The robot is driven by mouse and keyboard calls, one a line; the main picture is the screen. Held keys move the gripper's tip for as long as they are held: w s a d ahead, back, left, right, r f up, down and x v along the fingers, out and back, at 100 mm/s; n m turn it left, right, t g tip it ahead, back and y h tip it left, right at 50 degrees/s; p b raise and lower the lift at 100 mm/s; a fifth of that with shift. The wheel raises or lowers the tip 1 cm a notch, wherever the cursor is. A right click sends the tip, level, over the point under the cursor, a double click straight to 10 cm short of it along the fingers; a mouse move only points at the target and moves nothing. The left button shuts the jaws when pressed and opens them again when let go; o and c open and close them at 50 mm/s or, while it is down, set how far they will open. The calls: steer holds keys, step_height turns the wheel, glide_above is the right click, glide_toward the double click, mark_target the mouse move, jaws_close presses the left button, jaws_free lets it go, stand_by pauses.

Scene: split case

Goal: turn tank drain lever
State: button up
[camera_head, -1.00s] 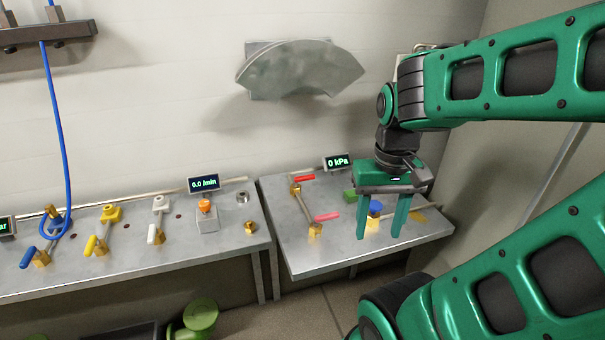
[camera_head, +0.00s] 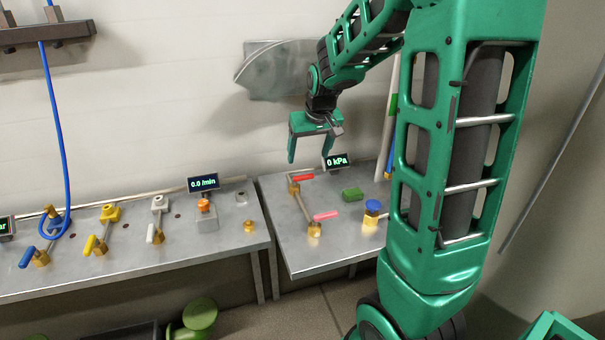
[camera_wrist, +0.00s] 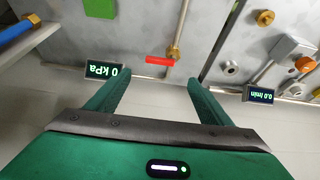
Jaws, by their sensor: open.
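On the right-hand metal bench, a red lever (camera_head: 303,178) sits on a brass fitting at the back of a pipe. A pink lever (camera_head: 326,216) sits on another brass fitting at its front. No label shows which lever is the tank drain. My gripper (camera_head: 309,158) is open and empty, pointing down above the back of this bench, near the red lever. In the wrist view the red lever (camera_wrist: 160,60) lies beyond and between the fingertips (camera_wrist: 158,82), apart from them. The pink lever is not clear there.
The "0 kPa" display (camera_head: 337,162) stands beside my gripper. The left bench (camera_head: 140,265) holds yellow, white and blue levers and a flow display (camera_head: 203,183). A curved metal hood (camera_head: 262,75) hangs behind.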

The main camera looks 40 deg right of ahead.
mark_target(304, 176)
steer(key=x, duration=1)
steer(key=shift+s, duration=0.1)
